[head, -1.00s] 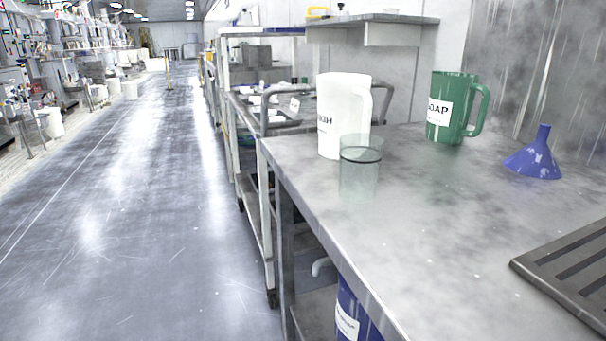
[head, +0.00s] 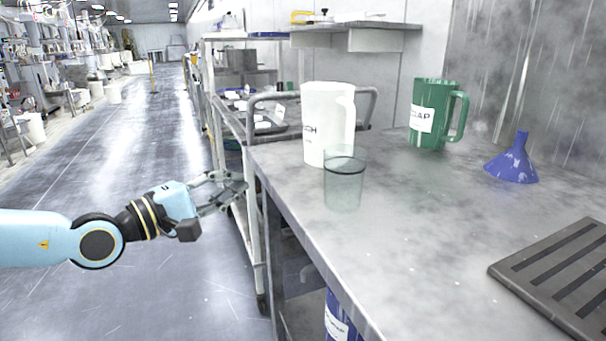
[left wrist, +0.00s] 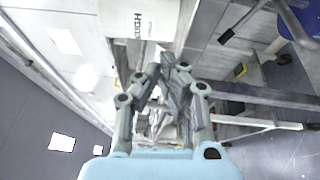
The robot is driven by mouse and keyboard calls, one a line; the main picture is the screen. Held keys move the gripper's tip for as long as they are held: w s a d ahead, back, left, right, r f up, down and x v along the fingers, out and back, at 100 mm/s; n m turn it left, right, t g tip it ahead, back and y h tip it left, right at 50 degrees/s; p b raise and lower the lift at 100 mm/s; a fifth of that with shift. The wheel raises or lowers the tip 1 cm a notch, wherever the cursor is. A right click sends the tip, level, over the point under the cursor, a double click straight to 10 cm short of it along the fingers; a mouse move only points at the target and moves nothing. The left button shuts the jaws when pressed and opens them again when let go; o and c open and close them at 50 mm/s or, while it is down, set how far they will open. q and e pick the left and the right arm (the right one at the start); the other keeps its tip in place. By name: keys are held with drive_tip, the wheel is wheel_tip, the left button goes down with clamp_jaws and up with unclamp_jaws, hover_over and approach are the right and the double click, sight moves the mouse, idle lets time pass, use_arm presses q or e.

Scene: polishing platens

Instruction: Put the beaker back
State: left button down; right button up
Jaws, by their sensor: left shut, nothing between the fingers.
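A clear glass beaker (head: 344,186) stands upright on the grey metal bench (head: 420,250), near its left edge and just in front of a white jug (head: 326,120). My left gripper (head: 240,184) is out over the floor, left of the bench edge and apart from the beaker. Its fingers are shut and empty. In the left wrist view the shut fingers (left wrist: 172,72) point toward a white labelled container (left wrist: 143,18). The beaker cannot be made out in that view. My right gripper is in neither view.
A green jug (head: 428,118) and a blue funnel (head: 512,160) stand further back on the bench. A dark slotted tray (head: 508,270) lies at the right. A blue jug (head: 338,318) is below the bench. A cart (head: 236,130) stands behind.

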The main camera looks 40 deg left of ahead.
sight(336, 187)
use_arm(q)
drive_tip(key=w+d+m+b, duration=0.1)
drive_tip(key=w+d, duration=0.1)
drive_tip(key=w, duration=0.1)
drive_tip(key=w+d+r+m+h+b, duration=0.1)
drive_tip(key=w+d+b, duration=0.1)
drive_tip(key=w, duration=0.1)
drive_tip(key=w+d+g+h+b, duration=0.1)
drive_tip(key=w+d+b, duration=0.1)
drive_tip(key=shift+w+r+m, duration=0.3)
drive_tip(key=shift+w+m, duration=0.1)
drive_tip(key=d, duration=0.1)
drive_tip(key=d+p, duration=0.1)
drive_tip(key=d, duration=0.1)
drive_tip(key=shift+s+d+r, duration=0.1)
drive_tip(key=shift+s+r, duration=0.1)
drive_tip(key=shift+r, duration=0.05)
drive_tip(key=shift+d+f+p, duration=0.1)
drive_tip(key=shift+d+p, duration=0.2)
drive_tip(key=shift+d, duration=0.15)
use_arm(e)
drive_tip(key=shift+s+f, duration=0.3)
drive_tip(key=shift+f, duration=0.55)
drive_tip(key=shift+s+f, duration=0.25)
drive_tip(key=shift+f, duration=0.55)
